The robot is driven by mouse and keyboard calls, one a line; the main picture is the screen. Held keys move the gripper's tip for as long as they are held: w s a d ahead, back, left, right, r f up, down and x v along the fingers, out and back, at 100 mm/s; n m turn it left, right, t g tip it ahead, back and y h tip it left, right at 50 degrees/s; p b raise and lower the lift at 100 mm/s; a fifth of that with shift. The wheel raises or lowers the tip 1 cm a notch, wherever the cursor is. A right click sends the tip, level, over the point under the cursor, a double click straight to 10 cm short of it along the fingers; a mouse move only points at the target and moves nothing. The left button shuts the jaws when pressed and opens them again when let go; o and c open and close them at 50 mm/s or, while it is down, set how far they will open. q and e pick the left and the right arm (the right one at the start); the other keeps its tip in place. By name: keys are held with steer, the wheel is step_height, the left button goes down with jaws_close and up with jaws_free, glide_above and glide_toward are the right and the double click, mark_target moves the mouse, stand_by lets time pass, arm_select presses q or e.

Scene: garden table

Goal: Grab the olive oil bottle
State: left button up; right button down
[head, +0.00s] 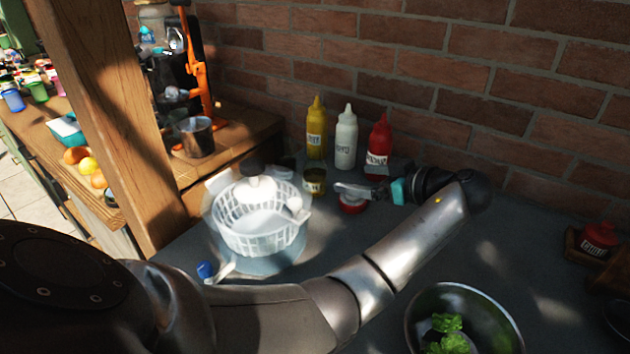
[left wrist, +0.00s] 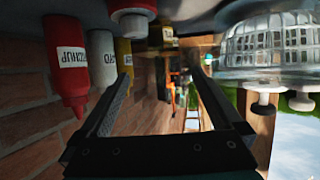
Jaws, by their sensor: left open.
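No bottle is clearly readable as olive oil. The closest match is a small dark-yellow labelled container (head: 314,181) in front of the mustard bottle; it also shows in the left wrist view (left wrist: 161,38), which is upside down. My left gripper (head: 345,188) is open and empty, pointing left just right of this container and apart from it. In the left wrist view its two fingers (left wrist: 164,85) are spread, with the container beyond them. A red-and-white item (head: 352,204) sits just below the gripper. My right gripper is not in view.
Yellow mustard (head: 316,135), white mayo (head: 346,142) and red ketchup (head: 378,143) bottles stand behind the gripper by the brick wall. A white basket (head: 258,238) stands left. A metal bowl with greens (head: 480,305) is at front right. The counter's right middle is mostly clear.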

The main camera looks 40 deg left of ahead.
mark_target(323, 173)
arm_select(q)
steer(key=b+x, duration=0.1)
steer(key=x, duration=1.2)
steer(key=shift+a+f, duration=0.1)
steer(key=shift+a, duration=0.05)
jaws_close()
stand_by(0.4)
